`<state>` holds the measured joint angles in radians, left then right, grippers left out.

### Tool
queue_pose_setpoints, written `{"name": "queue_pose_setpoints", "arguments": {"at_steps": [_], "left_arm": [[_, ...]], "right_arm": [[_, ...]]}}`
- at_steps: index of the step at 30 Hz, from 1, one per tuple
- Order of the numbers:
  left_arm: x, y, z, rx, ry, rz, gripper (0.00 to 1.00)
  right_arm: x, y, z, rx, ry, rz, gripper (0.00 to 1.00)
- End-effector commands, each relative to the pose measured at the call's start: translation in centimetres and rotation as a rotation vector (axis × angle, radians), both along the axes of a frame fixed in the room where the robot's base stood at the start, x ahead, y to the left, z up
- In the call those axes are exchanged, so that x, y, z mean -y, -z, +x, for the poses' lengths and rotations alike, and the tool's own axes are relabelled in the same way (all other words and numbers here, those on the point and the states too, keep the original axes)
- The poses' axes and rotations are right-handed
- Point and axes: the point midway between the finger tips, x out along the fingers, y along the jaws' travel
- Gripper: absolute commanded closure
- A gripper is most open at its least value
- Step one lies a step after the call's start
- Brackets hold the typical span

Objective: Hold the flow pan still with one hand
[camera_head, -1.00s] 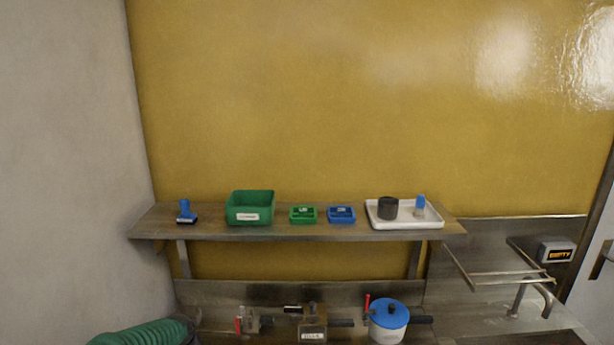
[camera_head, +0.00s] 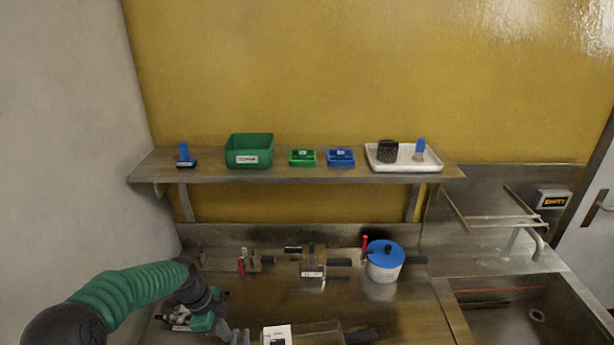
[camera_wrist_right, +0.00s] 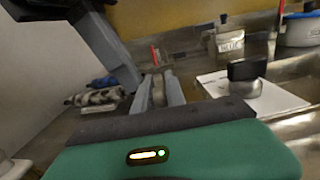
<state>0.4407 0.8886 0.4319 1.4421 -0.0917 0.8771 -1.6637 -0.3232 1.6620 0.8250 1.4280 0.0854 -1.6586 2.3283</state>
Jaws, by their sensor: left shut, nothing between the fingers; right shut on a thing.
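In the head view, a see-through pan-like thing with a dark handle (camera_head: 318,332) is cut off by the bottom edge. I cannot tell if it is the flow pan. My left arm in its green sleeve reaches in from the left, and its gripper (camera_head: 235,336) is low over the bench, shut and empty. In the right wrist view, my right gripper (camera_wrist_right: 160,92) has its two grey fingers close together beyond its green housing. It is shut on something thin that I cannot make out.
A red-handled clamp (camera_head: 241,265), a labelled metal block (camera_head: 313,265) and a blue-lidded pot (camera_head: 385,260) stand at the bench's back. A shelf (camera_head: 290,172) above holds a green bin (camera_head: 249,150) and a white tray (camera_head: 405,158). A sink (camera_head: 510,315) is at right.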

Motion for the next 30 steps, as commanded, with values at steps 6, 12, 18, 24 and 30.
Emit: {"name": "queue_pose_setpoints", "arguments": {"at_steps": [6,12,18,24,30], "left_arm": [[0.3,0.2,-1.6,-0.03,0.01,-0.006,1.0],[0.4,0.2,-2.0,-0.027,0.008,-0.004,1.0],[0.4,0.2,-2.4,-0.023,0.006,-0.004,1.0],[0.5,0.1,-2.5,-0.021,0.006,-0.004,1.0],[0.5,0.1,-2.5,-0.021,0.007,-0.005,1.0]], "right_arm": [[0.9,0.4,0.7,-0.006,0.02,-0.011,1.0],[0.7,0.4,0.6,-0.006,0.015,-0.008,1.0],[0.5,0.3,0.4,-0.007,0.011,-0.006,1.0],[0.4,0.3,0.3,-0.006,0.009,-0.006,1.0],[0.3,0.3,0.3,-0.006,0.007,-0.005,1.0]]}}
